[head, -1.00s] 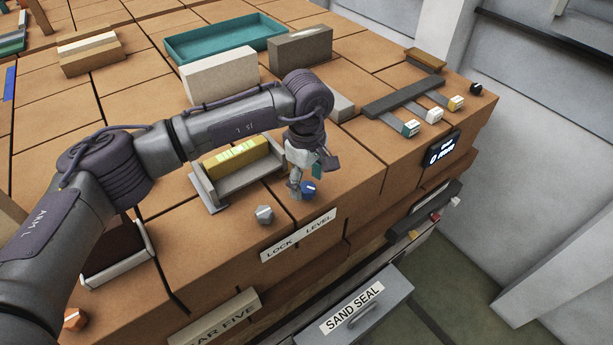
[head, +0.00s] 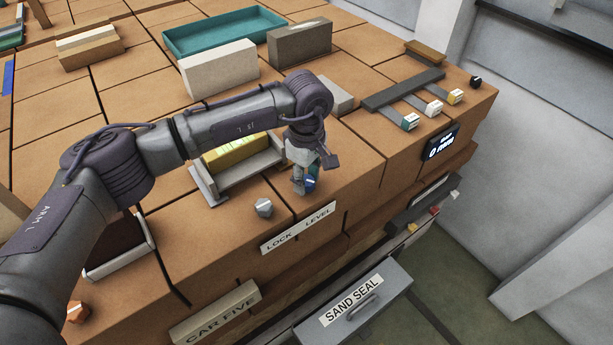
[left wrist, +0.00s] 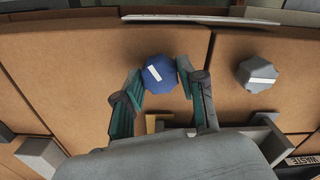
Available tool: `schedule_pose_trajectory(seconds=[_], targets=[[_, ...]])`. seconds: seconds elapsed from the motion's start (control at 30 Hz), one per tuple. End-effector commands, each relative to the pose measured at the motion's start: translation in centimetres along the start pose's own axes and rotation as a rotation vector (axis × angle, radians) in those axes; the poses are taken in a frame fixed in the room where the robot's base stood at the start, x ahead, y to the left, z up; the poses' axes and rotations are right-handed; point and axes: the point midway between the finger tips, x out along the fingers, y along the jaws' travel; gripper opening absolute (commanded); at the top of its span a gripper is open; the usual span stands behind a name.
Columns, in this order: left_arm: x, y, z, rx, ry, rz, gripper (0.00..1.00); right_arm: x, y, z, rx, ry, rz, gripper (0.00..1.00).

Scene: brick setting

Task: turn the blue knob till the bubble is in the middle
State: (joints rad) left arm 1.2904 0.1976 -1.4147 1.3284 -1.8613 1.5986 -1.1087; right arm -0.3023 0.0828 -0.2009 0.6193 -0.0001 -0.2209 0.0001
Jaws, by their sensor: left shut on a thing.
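The blue knob (left wrist: 156,77) has a white stripe, tilted in the left wrist view, and it also shows in the head view (head: 312,181) above the LEVEL label. My left gripper (left wrist: 160,79) is shut on it, one finger on each side. In the head view the gripper (head: 305,181) covers part of the knob. The yellow level vial (head: 232,151) sits in a grey holder (head: 258,168) behind the knob. My arm hides its upper edge, and I cannot make out where the bubble is. My right gripper is not in view.
A grey knob (head: 263,208) stands left of the blue one, above the LOCK label, and also shows in the left wrist view (left wrist: 257,75). A white block (head: 219,73), a grey block (head: 300,43) and a teal tray (head: 225,36) stand behind my arm. Levers (head: 410,121) are at right.

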Motion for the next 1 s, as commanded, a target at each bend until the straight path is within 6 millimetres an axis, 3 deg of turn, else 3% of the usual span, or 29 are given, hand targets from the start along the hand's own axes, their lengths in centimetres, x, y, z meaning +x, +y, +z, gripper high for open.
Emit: schedule_pose_trajectory(seconds=[0.37,1.0], targets=[[0.6,0.1,-0.1,-0.183,0.002,0.004,0.05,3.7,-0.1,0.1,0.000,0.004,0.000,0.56],[0.5,0.0,-0.1,-0.785,0.000,0.003,0.05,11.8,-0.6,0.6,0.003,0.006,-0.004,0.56]])
